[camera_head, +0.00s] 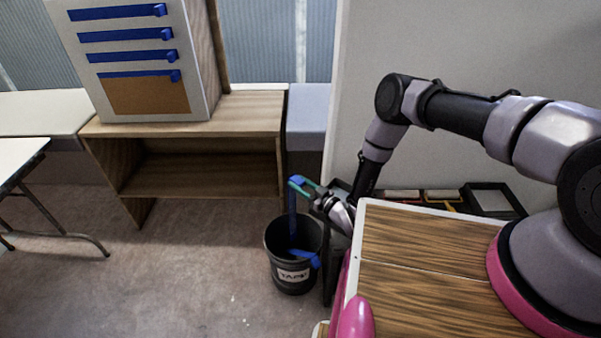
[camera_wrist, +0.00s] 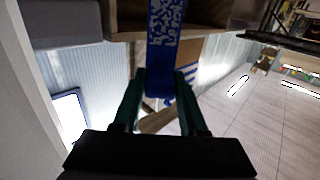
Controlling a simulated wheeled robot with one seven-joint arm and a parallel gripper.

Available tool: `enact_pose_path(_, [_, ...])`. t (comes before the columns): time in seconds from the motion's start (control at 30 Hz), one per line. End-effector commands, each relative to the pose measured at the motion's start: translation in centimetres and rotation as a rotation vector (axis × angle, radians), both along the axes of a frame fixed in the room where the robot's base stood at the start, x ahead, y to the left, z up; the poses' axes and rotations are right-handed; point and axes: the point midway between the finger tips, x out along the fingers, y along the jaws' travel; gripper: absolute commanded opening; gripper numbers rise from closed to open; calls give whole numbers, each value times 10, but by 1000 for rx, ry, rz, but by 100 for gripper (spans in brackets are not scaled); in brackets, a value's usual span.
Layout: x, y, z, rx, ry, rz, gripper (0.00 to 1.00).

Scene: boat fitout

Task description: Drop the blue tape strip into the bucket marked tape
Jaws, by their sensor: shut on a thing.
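My gripper (camera_head: 303,187) is shut on a blue tape strip (camera_head: 292,208), which hangs down from the fingertips. In the wrist view the strip (camera_wrist: 165,40) shows between the green fingers of my gripper (camera_wrist: 160,88), with a pale pattern on part of it. The black bucket (camera_head: 289,275) stands on the floor below, with a white label reading TAPE. The strip's lower end reaches the bucket's opening in the head view; its exact depth is unclear. Another blue piece (camera_head: 305,257) shows at the bucket's front right rim.
A white panel (camera_head: 85,60) with several blue strips stands on a wooden shelf unit (camera_head: 200,128) behind. A wood-topped surface (camera_head: 420,240) is right of the bucket. Dark trays (camera_head: 495,202) lie beyond it. The floor left of the bucket is clear.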

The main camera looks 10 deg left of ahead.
Motion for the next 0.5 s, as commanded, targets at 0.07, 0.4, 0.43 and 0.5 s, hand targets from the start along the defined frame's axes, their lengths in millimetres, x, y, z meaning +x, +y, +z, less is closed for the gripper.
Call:
enact_pose_path(0.07, [-2, 0, -18, -2, -1, 3, 0])
enact_pose_path(0.4, [-1, 0, -77, -1, 0, 1, 0])
enact_pose_path(0.43, [-1, 0, -81, -2, -1, 1, 0])
enact_pose_path(0.5, [-1, 0, -87, -2, -1, 1, 0])
